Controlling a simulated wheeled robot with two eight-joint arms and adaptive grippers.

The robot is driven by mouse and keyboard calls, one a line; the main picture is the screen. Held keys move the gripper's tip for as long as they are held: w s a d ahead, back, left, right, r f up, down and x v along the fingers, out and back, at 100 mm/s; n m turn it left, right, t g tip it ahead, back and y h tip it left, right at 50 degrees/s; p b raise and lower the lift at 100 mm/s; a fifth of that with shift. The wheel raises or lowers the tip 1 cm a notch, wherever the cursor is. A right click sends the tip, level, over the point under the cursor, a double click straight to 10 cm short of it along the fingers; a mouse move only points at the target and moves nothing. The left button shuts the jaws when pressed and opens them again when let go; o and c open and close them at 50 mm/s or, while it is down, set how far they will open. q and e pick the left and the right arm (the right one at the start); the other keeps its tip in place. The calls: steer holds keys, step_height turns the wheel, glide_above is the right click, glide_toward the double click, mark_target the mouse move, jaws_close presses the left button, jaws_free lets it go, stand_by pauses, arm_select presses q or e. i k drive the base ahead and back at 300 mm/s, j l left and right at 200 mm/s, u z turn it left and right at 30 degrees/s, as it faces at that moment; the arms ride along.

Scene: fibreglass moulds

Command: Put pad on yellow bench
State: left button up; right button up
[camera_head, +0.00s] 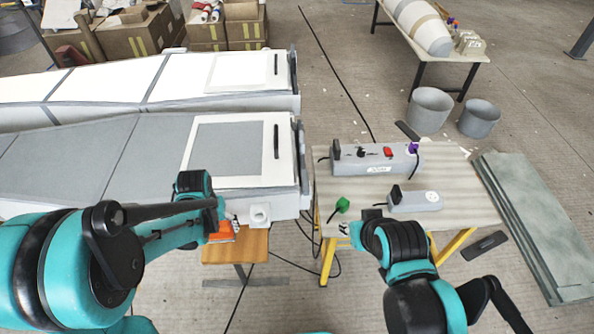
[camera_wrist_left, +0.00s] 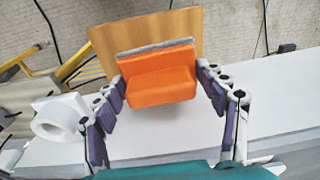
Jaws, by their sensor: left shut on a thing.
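The pad (camera_wrist_left: 160,85) is an orange block with a thin grey layer along its far side. My left gripper (camera_wrist_left: 162,92) is shut on it, with a finger on each side in the left wrist view. In the head view the pad (camera_head: 221,233) shows at the end of my left arm, partly hidden by it, above a small wooden table. The yellow bench (camera_head: 460,190) has a light striped top and yellow legs and stands to the right. My right gripper (camera_head: 352,230) is at the bench's near left edge; its fingers are mostly hidden.
A small wooden table (camera_head: 245,247) stands left of the bench. White moulds (camera_head: 225,180) fill the left. Grey sheets (camera_head: 540,220) lie at right.

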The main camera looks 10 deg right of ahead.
mark_target(450, 165)
steer(key=k+l+z, duration=0.1)
steer(key=k+z, duration=0.3)
steer(key=i+l+z, duration=0.2)
steer(key=l, duration=0.25)
steer(key=i+l+z, duration=0.15)
steer(key=i+l, duration=0.25)
steer(key=i+l+z, duration=0.2)
steer(key=i+l, duration=0.25)
steer(key=i+l+z, duration=0.2)
steer(key=i+l, duration=0.15)
steer(key=i, duration=0.15)
steer(key=i+l+z, duration=0.15)
steer(key=i, duration=0.35)
steer(key=l, duration=0.1)
